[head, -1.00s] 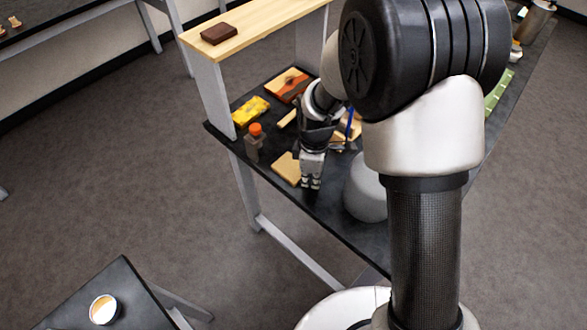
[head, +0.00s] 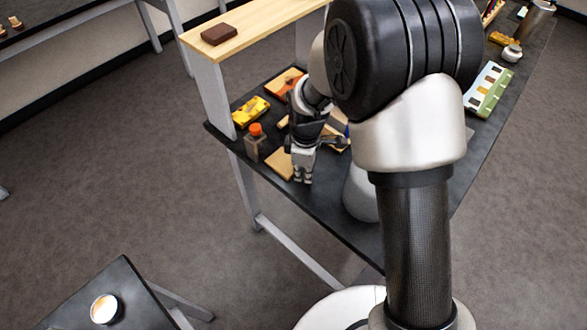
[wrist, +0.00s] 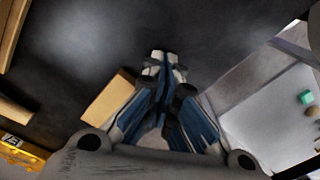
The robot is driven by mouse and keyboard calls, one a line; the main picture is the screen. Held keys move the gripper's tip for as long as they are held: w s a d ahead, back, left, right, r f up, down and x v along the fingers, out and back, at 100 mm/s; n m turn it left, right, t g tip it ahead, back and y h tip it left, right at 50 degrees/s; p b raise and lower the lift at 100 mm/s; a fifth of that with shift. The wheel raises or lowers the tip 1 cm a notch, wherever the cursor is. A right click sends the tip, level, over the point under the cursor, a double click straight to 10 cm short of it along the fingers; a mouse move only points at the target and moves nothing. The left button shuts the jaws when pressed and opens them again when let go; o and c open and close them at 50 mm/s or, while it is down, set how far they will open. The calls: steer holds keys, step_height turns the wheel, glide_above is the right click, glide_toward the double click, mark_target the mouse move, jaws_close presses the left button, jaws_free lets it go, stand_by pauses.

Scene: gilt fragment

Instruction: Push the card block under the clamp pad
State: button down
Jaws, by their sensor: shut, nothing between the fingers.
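A flat tan block (head: 279,163), which looks like the card block, lies on the dark bench near its front edge. My gripper (head: 301,178) is shut and empty, low over the bench at the block's right side. In the wrist view the closed fingertips (wrist: 165,60) point down at the dark surface, and the tan block (wrist: 106,100) is just left of the fingers, partly hidden by them. I cannot tell whether they touch. I cannot make out the clamp pad clearly; my arm covers part of the bench.
A dark bottle with an orange cap (head: 254,142) stands left of the block. A yellow item (head: 251,111) lies behind it. A wooden shelf (head: 252,27) on a grey upright rises at the back left. A green-edged paint tray (head: 488,90) lies far right.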

mark_target(284, 162)
steer(key=shift+w+a+p, duration=0.2)
steer(key=shift+w+a, duration=0.55)
steer(key=shift+a, duration=0.25)
steer(key=shift+w+a+p, duration=0.15)
steer(key=shift+w+a, duration=0.55)
steer(key=shift+a, duration=0.25)
steer(key=shift+w+a, duration=0.2)
steer(key=shift+a, duration=0.05)
steer(key=shift+w+a, duration=0.55)
steer(key=shift+a, duration=0.2)
steer(key=shift+w+a, duration=0.25)
steer(key=shift+s+d+p, duration=0.2)
steer(key=shift+d+p, duration=0.05)
steer(key=shift+p, duration=0.05)
stand_by(0.3)
step_height(284, 162, up, 9)
steer(key=p, duration=0.6)
stand_by(0.5)
